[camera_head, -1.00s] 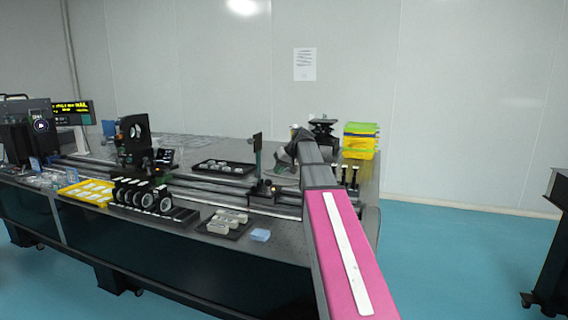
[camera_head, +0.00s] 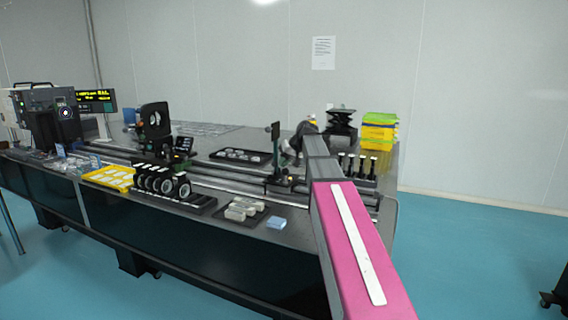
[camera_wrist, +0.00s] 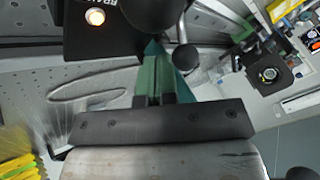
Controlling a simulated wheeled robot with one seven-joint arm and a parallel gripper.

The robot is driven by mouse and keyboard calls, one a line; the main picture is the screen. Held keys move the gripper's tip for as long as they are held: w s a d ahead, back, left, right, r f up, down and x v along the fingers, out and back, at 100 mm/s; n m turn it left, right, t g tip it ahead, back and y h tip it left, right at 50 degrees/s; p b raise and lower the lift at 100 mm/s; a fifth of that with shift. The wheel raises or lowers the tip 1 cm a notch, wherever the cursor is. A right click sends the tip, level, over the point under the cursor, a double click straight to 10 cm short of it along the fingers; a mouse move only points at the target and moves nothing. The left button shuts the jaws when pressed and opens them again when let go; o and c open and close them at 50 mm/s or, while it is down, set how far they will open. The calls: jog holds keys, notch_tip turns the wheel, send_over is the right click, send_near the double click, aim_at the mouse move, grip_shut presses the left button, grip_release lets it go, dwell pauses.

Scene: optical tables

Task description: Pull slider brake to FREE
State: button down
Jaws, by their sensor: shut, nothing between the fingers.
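In the wrist view my gripper (camera_wrist: 153,78) points up the picture with its green fingers together and nothing between them. A dark slider block (camera_wrist: 100,35) with a lit round button (camera_wrist: 95,17) and a partly cut-off white label lies just beyond, up and left of the fingertips. A thin lever with a black ball knob (camera_wrist: 186,58) stands just right of the fingers; I cannot tell whether they touch it. A black round part (camera_wrist: 152,12) is above the fingertips. In the head view a slider carriage (camera_head: 281,180) sits on the rail, left of my arm; the brake's setting is not readable.
The rail (camera_head: 225,185) runs along the optical table. A black tray (camera_head: 240,157), a lens rack (camera_head: 165,187) and a tray of grey blocks (camera_head: 240,211) lie left of my arm. Small posts (camera_head: 365,166) and yellow-green bins (camera_head: 379,133) stand to its right.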

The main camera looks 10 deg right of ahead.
aim_at(275, 166)
jog(key=shift+s+a+r+n+t+h, duration=0.3)
jog(key=shift+s+t+h, duration=0.1)
jog(key=shift+s+t, duration=0.1)
jog(key=shift+s+a+r+n+t+h, duration=0.15)
jog(key=shift+s+a+n+t+h, duration=0.15)
jog(key=shift+s+t, duration=0.3)
jog(key=s+t+h, duration=0.1)
jog(key=s+a+n+t, duration=0.1)
jog(key=t, duration=0.1)
jog(key=shift+a+r+n+t+h, duration=0.15)
jog(key=shift+a+n+t+h, duration=0.15)
jog(key=shift+h, duration=0.1)
jog(key=shift+s+a, duration=0.45)
jog(key=shift+s, duration=0.2)
jog(key=shift+r, duration=0.7)
jog(key=shift+d, duration=0.1)
